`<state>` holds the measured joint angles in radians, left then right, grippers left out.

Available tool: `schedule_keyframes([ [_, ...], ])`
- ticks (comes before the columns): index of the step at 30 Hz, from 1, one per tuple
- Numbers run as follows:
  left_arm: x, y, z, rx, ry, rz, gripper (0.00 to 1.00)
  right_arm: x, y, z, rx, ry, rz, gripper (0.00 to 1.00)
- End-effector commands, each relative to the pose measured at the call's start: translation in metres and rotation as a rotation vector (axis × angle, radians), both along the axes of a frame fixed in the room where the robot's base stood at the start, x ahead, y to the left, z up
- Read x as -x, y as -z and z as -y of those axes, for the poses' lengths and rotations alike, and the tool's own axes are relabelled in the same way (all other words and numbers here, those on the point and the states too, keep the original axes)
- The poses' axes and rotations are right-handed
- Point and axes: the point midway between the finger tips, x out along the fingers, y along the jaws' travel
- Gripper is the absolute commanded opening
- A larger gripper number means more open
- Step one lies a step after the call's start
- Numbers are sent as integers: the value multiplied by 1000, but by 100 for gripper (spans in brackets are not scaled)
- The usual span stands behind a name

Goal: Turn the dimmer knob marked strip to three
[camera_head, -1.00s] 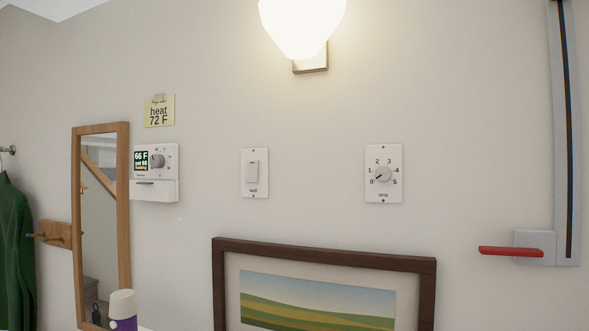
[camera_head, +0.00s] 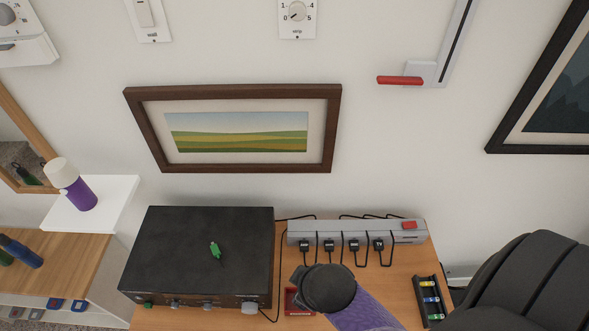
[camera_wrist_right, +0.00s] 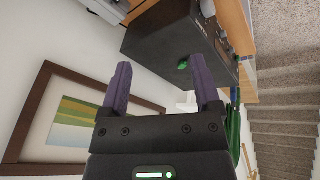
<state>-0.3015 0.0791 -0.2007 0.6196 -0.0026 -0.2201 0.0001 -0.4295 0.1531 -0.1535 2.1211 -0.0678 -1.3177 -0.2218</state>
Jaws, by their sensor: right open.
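The dimmer knob (camera_head: 297,11) is a round grey knob on a white wall plate (camera_head: 297,32) at the top edge of the head view. The label under it is small and blurred. Its pointer appears to face lower left, near 0; the upper numbers are cut off. My right gripper (camera_wrist_right: 160,88) shows in the wrist view with two purple fingers apart and nothing between them. The knob is not in that view, and no gripper clearly touches it in the head view. My left gripper is not in view.
A framed landscape (camera_head: 235,165) hangs below the plates. A switch plate (camera_head: 149,30) is left of the knob, and a red-handled lever (camera_head: 401,80) is right. Below stand a black box (camera_head: 200,250) and a power strip (camera_head: 300,231). The wall around the knob is clear.

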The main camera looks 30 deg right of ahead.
Motion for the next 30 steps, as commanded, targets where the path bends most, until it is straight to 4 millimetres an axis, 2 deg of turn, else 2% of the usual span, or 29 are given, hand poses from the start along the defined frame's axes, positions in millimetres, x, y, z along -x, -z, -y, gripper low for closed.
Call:
schedule_keyframes([
  [1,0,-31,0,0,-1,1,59,-21,-59,7,86,-103,70,81],
  [3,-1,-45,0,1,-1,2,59,-58,-114,22,305,-323,168,81],
  [5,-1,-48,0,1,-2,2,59,-90,-151,36,536,-509,226,81],
  [9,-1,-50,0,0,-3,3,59,-159,-237,68,1169,-873,215,81],
  [12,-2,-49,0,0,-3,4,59,-192,-297,87,1598,-1027,70,81],
  [15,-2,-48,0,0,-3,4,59,-209,-341,100,1876,-1093,-105,81],
  [19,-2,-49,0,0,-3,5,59,-218,-361,108,1999,-1120,-217,81],
  [30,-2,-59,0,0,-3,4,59,-284,-361,151,1996,-1122,-216,81],
])
